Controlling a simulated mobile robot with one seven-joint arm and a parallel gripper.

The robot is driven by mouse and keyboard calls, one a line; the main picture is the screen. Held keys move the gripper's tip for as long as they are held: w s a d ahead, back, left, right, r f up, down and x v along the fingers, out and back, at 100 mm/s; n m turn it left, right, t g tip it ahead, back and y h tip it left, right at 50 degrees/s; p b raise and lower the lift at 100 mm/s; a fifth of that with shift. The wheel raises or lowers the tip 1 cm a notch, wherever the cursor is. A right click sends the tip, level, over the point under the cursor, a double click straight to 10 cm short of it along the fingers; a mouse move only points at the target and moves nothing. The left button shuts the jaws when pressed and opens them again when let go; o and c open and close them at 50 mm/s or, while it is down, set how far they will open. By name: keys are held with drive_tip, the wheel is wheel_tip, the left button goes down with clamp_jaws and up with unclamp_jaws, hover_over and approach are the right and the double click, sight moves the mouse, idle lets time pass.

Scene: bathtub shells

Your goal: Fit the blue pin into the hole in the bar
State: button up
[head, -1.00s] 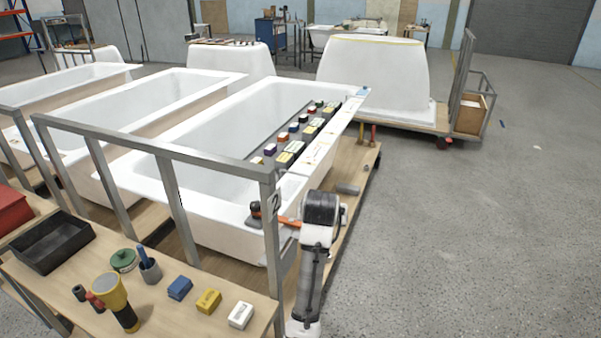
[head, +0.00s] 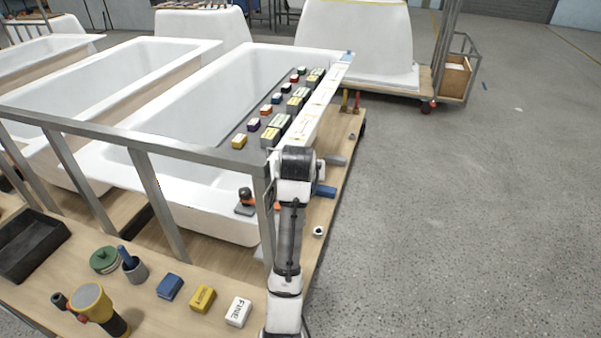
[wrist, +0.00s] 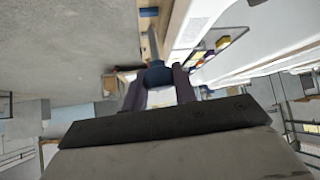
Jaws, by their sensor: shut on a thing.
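In the wrist view, my gripper (wrist: 158,84) has its two dark purple fingers closed around a dark blue rounded thing, which I take as the blue pin (wrist: 157,74). Its far end is hidden. In the head view my arm hides my fingers and the pin. A blue piece (head: 325,190) shows right of my arm over the wooden platform; I cannot tell whether it lies there or belongs to my arm. I cannot make out a hole in any bar. A grey metal bar (head: 160,150) forms the rail in front of the tubs.
The near white tub (head: 110,165) carries a dark strip with coloured blocks (head: 265,110). An orange and black tool (head: 245,200) sits on its rim. The front bench (head: 60,270) holds a torch, a cup with a blue stick and several small blocks.

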drive_tip(key=shift+r+p, duration=0.15)
drive_tip(key=shift+p, duration=0.2)
drive_tip(key=shift+f+b, duration=1.55)
drive_tip(key=shift+f, duration=1.45)
drive_tip(key=shift+p, duration=0.95)
drive_tip(key=shift+f+b, duration=1.35)
drive_tip(key=shift+f, duration=1.35)
drive_tip(key=shift+r, duration=0.15)
drive_tip(key=shift+r+p, duration=2.3)
drive_tip(key=shift+p, duration=0.05)
